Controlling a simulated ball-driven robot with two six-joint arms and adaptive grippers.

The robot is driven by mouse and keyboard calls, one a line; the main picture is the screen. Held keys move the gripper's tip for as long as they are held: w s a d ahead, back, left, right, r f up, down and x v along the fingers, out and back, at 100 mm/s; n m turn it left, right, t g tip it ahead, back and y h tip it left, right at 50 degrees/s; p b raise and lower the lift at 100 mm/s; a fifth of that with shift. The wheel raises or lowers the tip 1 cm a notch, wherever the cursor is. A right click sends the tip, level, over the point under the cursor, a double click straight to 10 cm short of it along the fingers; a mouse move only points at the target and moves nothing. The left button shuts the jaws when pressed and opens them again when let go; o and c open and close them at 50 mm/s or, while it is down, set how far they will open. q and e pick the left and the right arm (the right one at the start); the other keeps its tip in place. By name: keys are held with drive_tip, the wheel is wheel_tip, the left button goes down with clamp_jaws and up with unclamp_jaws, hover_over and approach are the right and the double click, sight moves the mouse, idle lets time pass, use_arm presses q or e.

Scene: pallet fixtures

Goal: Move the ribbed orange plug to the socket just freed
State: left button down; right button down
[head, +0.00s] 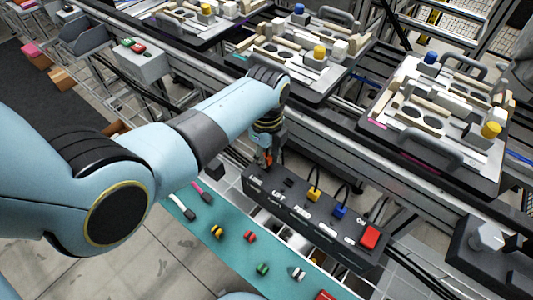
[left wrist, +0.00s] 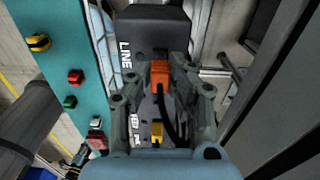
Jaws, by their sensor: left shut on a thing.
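The orange plug (left wrist: 160,72) sits between the fingers of my left gripper (left wrist: 158,82), which is shut on it; a black cable trails from the plug. In the head view the left gripper (head: 267,150) is at the far left end of the black socket strip (head: 290,205), with a bit of orange (head: 268,159) at its tips. I cannot tell whether the plug is seated or just above the strip. A yellow plug (head: 314,193) and a blue plug (head: 340,210) with cables stand farther along the strip. Ribs on the orange plug are not clear. My right gripper is out of view.
A red button (head: 370,236) is at the strip's right end. A teal mat (head: 225,255) in front holds several small coloured parts and loose connectors. Pallets (head: 440,115) with fixtures stand on the conveyor behind. Loose cables arch behind the strip.

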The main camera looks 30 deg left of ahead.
use_arm(q)
drive_tip(key=shift+f, duration=0.1)
idle(0.3)
drive_tip(key=shift+f+b, duration=0.65)
drive_tip(key=shift+f, duration=0.2)
idle(0.6)
drive_tip(key=c, duration=1.1)
unclamp_jaws()
drive_tip(key=shift+c, duration=0.2)
wheel_tip(320, 180, up, 12)
drive_tip(key=shift+r, duration=0.1)
